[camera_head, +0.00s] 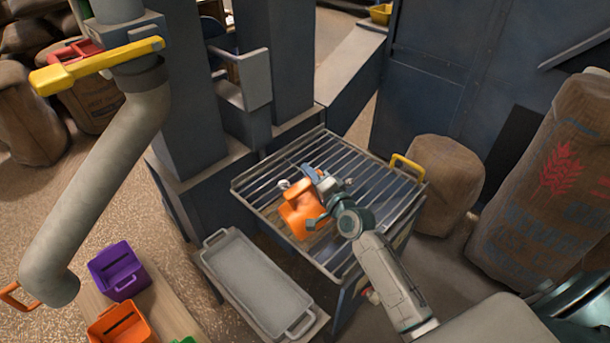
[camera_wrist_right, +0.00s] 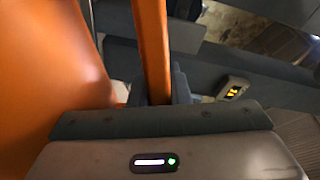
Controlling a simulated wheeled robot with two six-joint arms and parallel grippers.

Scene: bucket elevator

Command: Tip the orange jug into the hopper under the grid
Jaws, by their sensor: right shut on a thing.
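The orange jug (camera_head: 299,211) is over the barred grid (camera_head: 265,184) on top of the hopper (camera_head: 349,294). My right gripper (camera_head: 318,183) is shut on the jug's handle. In the right wrist view the jug's orange body (camera_wrist_right: 45,65) fills the left side, and its upright handle (camera_wrist_right: 153,50) runs down between the fingers. The jug looks tilted, but I cannot tell how far, and its mouth does not show clearly. A brownish patch shows below the jug between the bars. The grid has a yellow handle (camera_head: 408,167) at its right corner. My left gripper is not in view.
A grey tray (camera_head: 255,283) stands in front of the hopper. A purple bin (camera_head: 119,271) and an orange bin (camera_head: 120,324) sit at lower left, near a grey spout pipe (camera_head: 95,200). Sacks (camera_head: 545,185) stand at right; grey elevator columns (camera_head: 215,100) rise behind.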

